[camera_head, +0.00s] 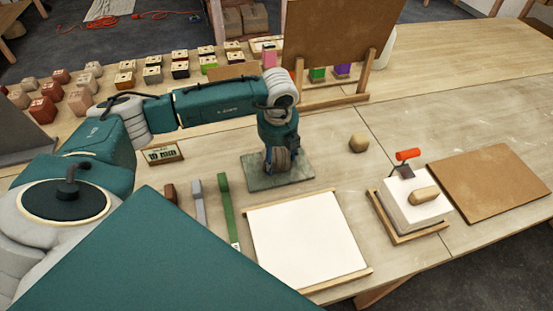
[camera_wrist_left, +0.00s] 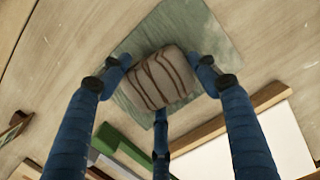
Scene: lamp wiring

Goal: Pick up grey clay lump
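A grey-brown clay lump (camera_wrist_left: 160,79) with dark wavy stripes is between the fingers of my left gripper (camera_wrist_left: 160,62) in the left wrist view. The lump is over or on a grey-green mat (camera_wrist_left: 207,32). One finger is at each side of the lump and a third is at its lower edge. The side fingertips are close against it; whether they press on it I cannot tell. In the head view my left gripper (camera_head: 281,160) points down over the mat (camera_head: 255,181), and its fingers mostly hide the lump. My right gripper is not in view.
A white board (camera_head: 305,240) lies in front of the mat. Green (camera_head: 228,205) and grey (camera_head: 198,202) bars lie to its left. A tan lump (camera_head: 358,142) sits right of the mat. A white block (camera_head: 410,212) stands further right. An upright brown panel (camera_head: 335,40) is behind.

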